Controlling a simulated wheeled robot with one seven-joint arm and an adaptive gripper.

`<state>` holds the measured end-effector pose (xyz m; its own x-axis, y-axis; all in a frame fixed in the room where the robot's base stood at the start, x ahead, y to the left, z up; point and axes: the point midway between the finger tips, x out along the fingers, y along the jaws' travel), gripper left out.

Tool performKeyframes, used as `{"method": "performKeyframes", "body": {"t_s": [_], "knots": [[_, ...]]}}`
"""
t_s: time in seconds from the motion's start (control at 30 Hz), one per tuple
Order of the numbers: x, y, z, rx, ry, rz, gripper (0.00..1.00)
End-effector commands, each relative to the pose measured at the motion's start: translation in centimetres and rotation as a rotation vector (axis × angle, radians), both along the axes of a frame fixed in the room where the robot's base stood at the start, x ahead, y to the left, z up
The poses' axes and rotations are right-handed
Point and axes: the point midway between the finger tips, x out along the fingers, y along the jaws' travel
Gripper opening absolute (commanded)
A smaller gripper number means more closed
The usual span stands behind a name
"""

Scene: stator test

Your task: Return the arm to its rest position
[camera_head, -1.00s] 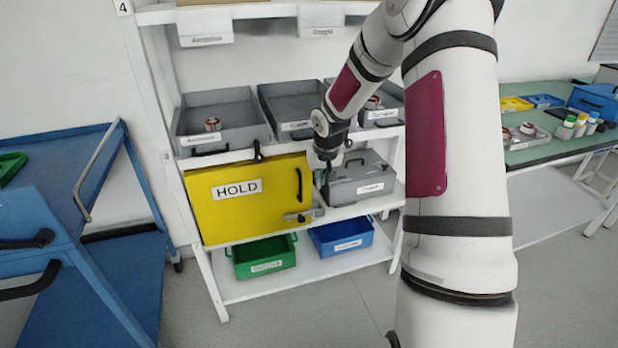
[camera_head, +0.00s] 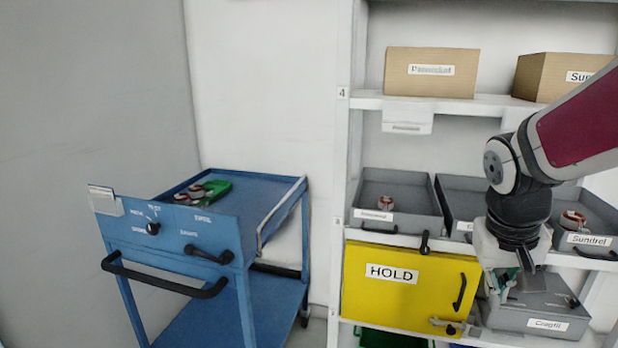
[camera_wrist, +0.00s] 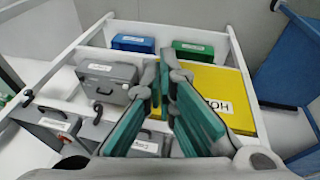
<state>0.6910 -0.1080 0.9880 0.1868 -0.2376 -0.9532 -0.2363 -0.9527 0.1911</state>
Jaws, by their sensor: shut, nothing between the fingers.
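My arm enters the head view from the right edge. My gripper (camera_head: 512,288) points down in front of the shelf rack, by the right edge of the yellow HOLD door (camera_head: 405,285) and in front of a grey lidded box (camera_head: 540,308). In the wrist view my gripper's green-padded fingers (camera_wrist: 167,62) come together at the tips and hold nothing. The HOLD door (camera_wrist: 215,95) is right of the fingers there, and the grey box (camera_wrist: 105,82) is left.
Grey trays (camera_head: 398,200) with small red-and-white parts line the shelf above the door. Cardboard boxes (camera_head: 432,72) stand on the upper shelf. A blue trolley (camera_head: 225,240) stands at left, bearing a green tray. Blue (camera_wrist: 133,43) and green (camera_wrist: 193,48) bins show in the wrist view.

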Motion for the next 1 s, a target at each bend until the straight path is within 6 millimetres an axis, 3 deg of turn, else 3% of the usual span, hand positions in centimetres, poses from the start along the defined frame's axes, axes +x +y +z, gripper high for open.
{"method": "performKeyframes", "body": {"t_s": [0.2,0.3,0.5,0.77,1.0], "knots": [[-8.2,4.6,2.6,0.039,0.025,0.059,0.00],[-11.8,6.4,3.0,0.071,0.038,0.091,0.00],[-17.2,8.8,2.8,0.135,0.058,0.154,0.00],[-22.2,10.9,1.9,0.211,0.075,0.232,0.00],[-22.0,10.8,5.8,0.201,0.028,0.235,0.00]]}}
